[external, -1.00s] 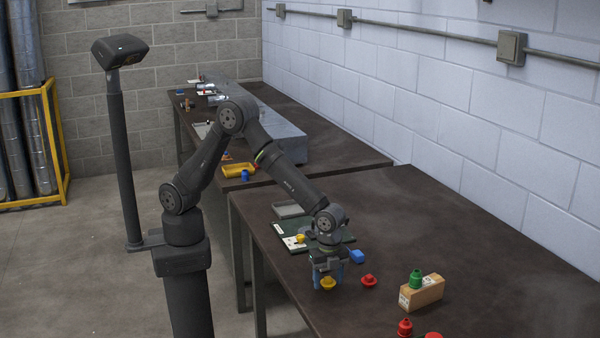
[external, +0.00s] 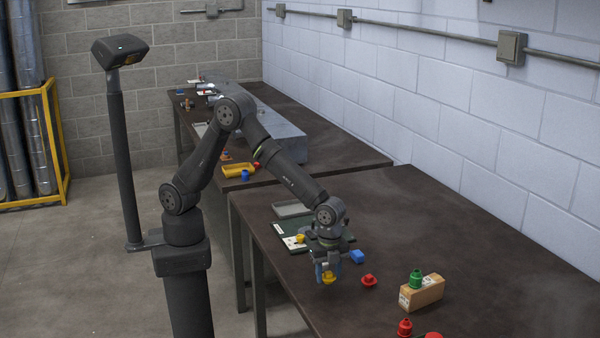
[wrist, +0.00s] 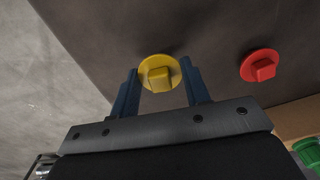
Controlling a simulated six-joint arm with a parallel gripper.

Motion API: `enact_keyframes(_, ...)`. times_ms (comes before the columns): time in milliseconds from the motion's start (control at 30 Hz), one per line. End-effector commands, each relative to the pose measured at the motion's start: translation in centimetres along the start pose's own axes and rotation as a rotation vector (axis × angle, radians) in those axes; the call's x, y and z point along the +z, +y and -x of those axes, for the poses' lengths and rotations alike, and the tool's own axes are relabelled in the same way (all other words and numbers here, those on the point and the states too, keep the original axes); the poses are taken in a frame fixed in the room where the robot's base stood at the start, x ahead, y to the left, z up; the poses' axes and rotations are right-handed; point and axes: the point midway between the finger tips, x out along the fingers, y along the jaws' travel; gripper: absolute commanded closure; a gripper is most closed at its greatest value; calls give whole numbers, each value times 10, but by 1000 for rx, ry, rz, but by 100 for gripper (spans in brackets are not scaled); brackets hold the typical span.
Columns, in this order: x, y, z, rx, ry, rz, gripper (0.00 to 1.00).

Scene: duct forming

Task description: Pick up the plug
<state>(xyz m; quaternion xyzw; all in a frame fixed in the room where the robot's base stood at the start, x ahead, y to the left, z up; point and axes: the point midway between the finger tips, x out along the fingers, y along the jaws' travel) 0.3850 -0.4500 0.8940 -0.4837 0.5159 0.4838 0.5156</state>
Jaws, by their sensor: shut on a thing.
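A yellow plug (external: 328,279) with a round flange and a square knob is at the near left part of the table. It also shows in the wrist view (wrist: 158,74), between the two blue fingers. My gripper (external: 328,271) points down and is shut on the yellow plug. A red plug (external: 369,281) of similar shape stands on the table just to the right, apart from my gripper; in the wrist view it shows at the right (wrist: 262,66). I cannot tell for sure how far the yellow plug is off the table.
A blue block (external: 357,257) lies behind and right of my gripper. A cardboard-coloured box (external: 422,292) has a green plug (external: 415,281) by it. Another red piece (external: 405,327) stands nearer. A grey tray (external: 292,209) lies behind. The table's right side is clear.

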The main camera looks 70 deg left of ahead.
Motion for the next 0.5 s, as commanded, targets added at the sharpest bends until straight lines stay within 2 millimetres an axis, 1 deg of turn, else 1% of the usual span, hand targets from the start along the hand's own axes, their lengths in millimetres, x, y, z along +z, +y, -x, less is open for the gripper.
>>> enact_keyframes(33, -1, 0, 10, -3, 3, 0, 79)
enact_keyframes(100, 0, 0, 25, -3, 3, 0, 79)
enact_keyframes(167, -5, 16, 31, -2, 2, -5, 79)
enact_keyframes(300, -12, 48, 50, -2, 2, -5, 79)
enact_keyframes(500, -21, 87, 74, -2, 2, -4, 79)
